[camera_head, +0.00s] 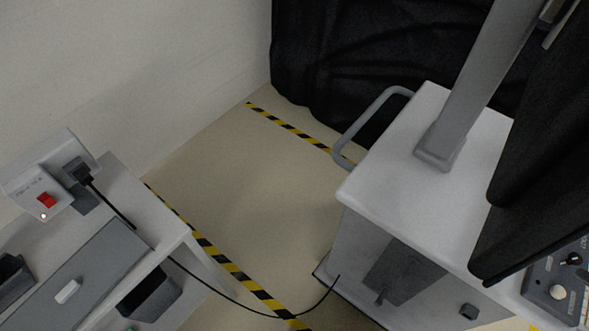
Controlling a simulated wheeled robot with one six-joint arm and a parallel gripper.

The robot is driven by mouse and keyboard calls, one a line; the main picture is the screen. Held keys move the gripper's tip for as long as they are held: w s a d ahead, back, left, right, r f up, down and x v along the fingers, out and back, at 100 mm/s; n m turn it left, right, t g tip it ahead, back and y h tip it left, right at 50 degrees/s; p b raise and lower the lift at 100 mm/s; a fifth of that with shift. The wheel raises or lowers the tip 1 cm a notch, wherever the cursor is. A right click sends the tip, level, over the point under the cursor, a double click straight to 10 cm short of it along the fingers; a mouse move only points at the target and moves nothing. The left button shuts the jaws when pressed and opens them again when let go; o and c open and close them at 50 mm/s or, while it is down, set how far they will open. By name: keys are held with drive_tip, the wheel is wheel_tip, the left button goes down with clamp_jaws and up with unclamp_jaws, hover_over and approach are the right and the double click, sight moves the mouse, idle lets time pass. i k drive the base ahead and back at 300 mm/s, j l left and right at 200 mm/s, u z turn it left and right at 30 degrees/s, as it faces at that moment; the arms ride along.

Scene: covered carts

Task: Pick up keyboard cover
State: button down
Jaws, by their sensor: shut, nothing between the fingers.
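A black cloth cover (545,150) hangs at the right edge, over the right side of a white cart (400,175). Its lower edge ends just above a dark control panel (557,290) with knobs. I cannot tell whether this cloth is the keyboard cover, and no keyboard shows. The cover runs out of the picture at the right. My gripper is not in view.
The white cart carries a grey post (475,80) and a grey side handle (365,125). Another black drape (350,50) hangs behind it. At the left stands a bench (130,195) with a red-switch box (50,175). A black cable (215,290) crosses the striped floor tape.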

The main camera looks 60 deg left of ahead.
sight(65, 299)
drive_tip(key=k+l+u, duration=0.1)
drive_tip(key=u, duration=0.4)
drive_tip(key=k+u, duration=0.25)
drive_tip(key=u, duration=0.2)
drive_tip(key=k+u, duration=0.2)
drive_tip(key=u, duration=0.3)
drive_tip(key=i+u, duration=0.1)
drive_tip(key=u, duration=0.35)
drive_tip(key=l+u, duration=0.1)
drive_tip(key=u, duration=0.3)
drive_tip(key=i+l+u, duration=0.15)
drive_tip(key=u, duration=0.3)
drive_tip(key=l+u, duration=0.1)
drive_tip(key=u, duration=0.35)
drive_tip(key=l+u, duration=0.15)
drive_tip(key=u, duration=0.25)
drive_tip(key=l+u, duration=0.2)
drive_tip(key=u, duration=0.25)
drive_tip(key=i, duration=0.05)
